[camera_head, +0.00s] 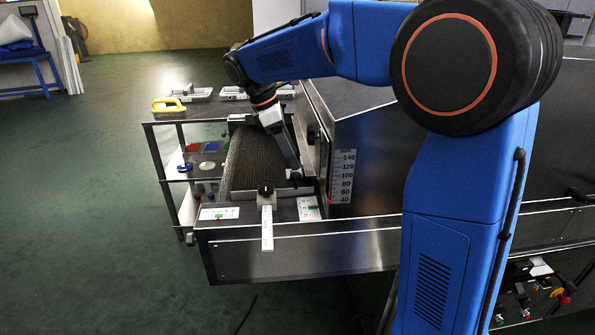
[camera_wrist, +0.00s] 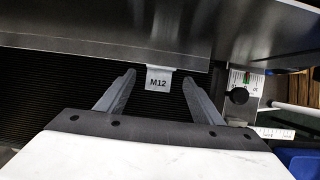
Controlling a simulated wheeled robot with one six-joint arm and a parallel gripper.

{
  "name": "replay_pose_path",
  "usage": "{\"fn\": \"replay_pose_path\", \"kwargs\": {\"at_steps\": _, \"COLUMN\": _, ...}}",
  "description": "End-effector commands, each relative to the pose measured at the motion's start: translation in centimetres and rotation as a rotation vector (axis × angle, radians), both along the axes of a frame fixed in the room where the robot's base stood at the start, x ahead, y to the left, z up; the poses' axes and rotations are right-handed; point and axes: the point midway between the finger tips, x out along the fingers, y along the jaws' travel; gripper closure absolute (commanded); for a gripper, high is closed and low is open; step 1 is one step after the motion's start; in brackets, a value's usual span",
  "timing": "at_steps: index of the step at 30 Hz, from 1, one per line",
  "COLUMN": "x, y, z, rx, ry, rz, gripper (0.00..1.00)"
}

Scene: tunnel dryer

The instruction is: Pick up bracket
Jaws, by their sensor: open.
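My gripper (camera_head: 295,178) reaches down over the dark conveyor belt (camera_head: 248,160), close to the upright metal panel on its right. In the wrist view my gripper (camera_wrist: 158,74) is open, with one grey finger on each side of a small pale piece marked M12 (camera_wrist: 158,84). The piece sits between the fingertips with a gap on both sides, against the lower edge of a metal panel (camera_wrist: 110,35). It may be the bracket or a tag on it; I cannot tell. In the head view I cannot make it out beside my gripper.
A slide with a white scale (camera_head: 267,228) and a dark knob stands at the belt's front end. A panel scale (camera_head: 342,177) is to the right. A yellow handle (camera_head: 168,105) and pale trays (camera_head: 200,94) lie behind left. Open floor is at left.

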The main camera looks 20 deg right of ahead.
Motion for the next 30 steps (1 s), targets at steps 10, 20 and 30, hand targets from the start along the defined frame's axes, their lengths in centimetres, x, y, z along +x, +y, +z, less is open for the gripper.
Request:
{"fn": "replay_pose_path", "kwargs": {"at_steps": 10, "x": -0.3, "y": -1.6, "z": -3.6, "rx": -0.001, "ry": 0.001, "rz": 0.0, "gripper": 0.39}}
{"fn": "replay_pose_path", "kwargs": {"at_steps": 20, "x": -0.3, "y": -1.7, "z": -3.7, "rx": 0.0, "ry": 0.0, "rz": 0.0, "gripper": 0.56}}
{"fn": "replay_pose_path", "kwargs": {"at_steps": 30, "x": -0.3, "y": -1.7, "z": -3.7, "rx": 0.0, "ry": 0.0, "rz": 0.0, "gripper": 0.85}}
